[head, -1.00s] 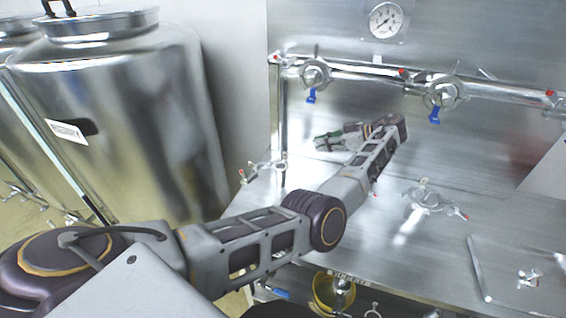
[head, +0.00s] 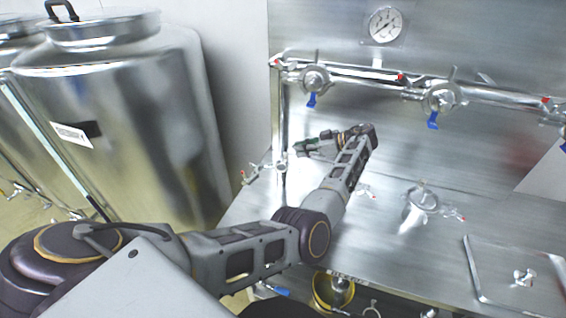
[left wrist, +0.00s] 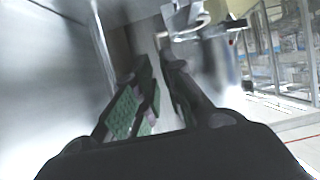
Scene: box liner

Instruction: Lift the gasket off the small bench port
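My left gripper (head: 308,147) is over the back left of the steel bench (head: 385,262), its fingers toward the left. In the left wrist view its green-padded fingers (left wrist: 157,62) stand apart with nothing between them. A small metal fitting with a red-tipped clamp (head: 258,172) is at the bench's left end, below and left of the gripper. A blurred clamp fitting also shows beyond the fingertips in the left wrist view (left wrist: 188,25). A larger clamped port (head: 422,198) stands mid-bench. I cannot make out a gasket or tell which fitting is the small port. My right gripper is out of view.
A pipe with blue-handled valves (head: 438,98) runs along the back wall below a gauge (head: 385,25). A large steel tank (head: 130,120) stands left of the bench. A tray (head: 500,295) lies front right. A yellow bucket (head: 333,290) is below the bench.

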